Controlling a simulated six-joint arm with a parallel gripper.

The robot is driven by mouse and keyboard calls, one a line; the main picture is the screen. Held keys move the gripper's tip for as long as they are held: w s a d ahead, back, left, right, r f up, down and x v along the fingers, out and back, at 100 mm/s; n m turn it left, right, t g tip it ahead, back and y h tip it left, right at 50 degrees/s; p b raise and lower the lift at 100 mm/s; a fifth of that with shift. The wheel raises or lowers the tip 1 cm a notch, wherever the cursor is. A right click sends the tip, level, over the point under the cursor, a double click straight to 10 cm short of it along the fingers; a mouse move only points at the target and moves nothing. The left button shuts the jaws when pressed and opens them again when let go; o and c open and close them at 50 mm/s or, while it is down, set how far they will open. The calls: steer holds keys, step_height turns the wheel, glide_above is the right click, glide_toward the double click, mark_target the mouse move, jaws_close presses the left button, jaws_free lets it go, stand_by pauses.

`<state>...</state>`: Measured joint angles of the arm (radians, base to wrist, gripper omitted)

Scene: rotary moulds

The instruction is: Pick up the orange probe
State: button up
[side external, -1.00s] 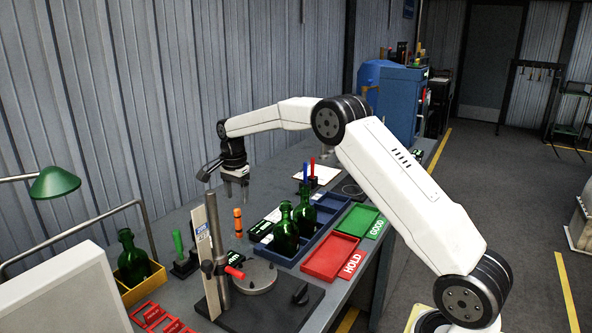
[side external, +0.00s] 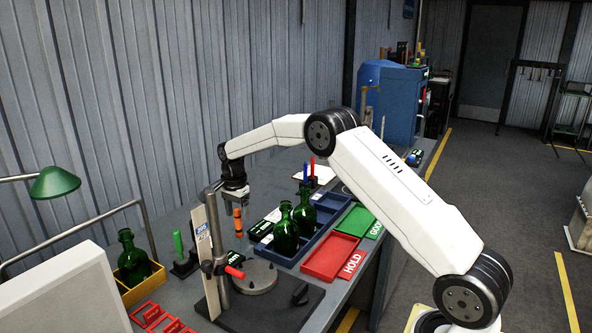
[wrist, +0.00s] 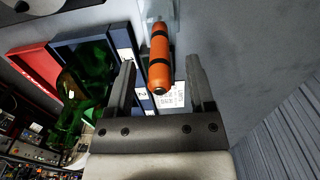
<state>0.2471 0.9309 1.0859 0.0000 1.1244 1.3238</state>
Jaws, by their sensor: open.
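The orange probe (side external: 238,222) stands upright on the bench, left of the blue bottle tray. In the wrist view the orange probe (wrist: 161,60) shows dark bands along its body and lies between the two fingers in the picture. My gripper (side external: 237,205) is just above and around the probe's top in the side view; the exact overlap is hard to tell. In the wrist view my gripper (wrist: 160,78) is open, with a finger on each side and a gap to the probe on both sides.
Green bottles (side external: 285,232) stand in the blue tray (side external: 312,242) to the right of the probe. A gauge stand (side external: 218,255) is close in front. A red HOLD tray (side external: 330,258) and a green GOOD tray (side external: 358,220) lie further right. The corrugated wall is behind.

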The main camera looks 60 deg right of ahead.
steer(key=shift+f, duration=0.95)
jaws_close()
